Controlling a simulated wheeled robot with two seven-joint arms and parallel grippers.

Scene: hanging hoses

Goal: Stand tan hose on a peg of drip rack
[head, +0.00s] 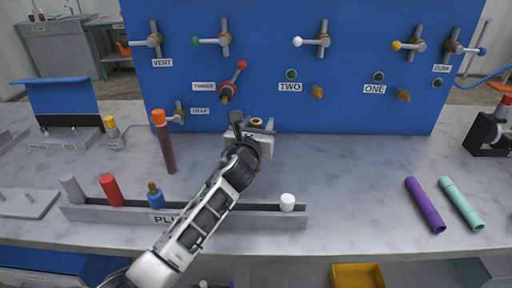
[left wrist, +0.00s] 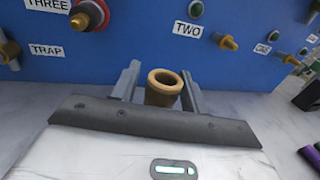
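The tan hose (left wrist: 163,90) stands upright between the fingers of my left gripper (left wrist: 160,84) in the left wrist view, its hollow end facing up. A narrow gap shows on each side of it, so the fingers look open around it. In the head view my left gripper (head: 256,125) is low in front of the blue panel, with the hose's tan rim (head: 257,121) between the fingers. The hose's lower part is hidden by the gripper. A grey plate with short pegs (head: 25,204) at the left edge may be the drip rack; I cannot read its label. My right gripper is not in view.
A long grey tray (head: 250,216) with plugs lies in front. Purple (head: 425,205) and mint (head: 461,203) tubes lie at right. The blue panel (head: 330,112) with valves rises behind.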

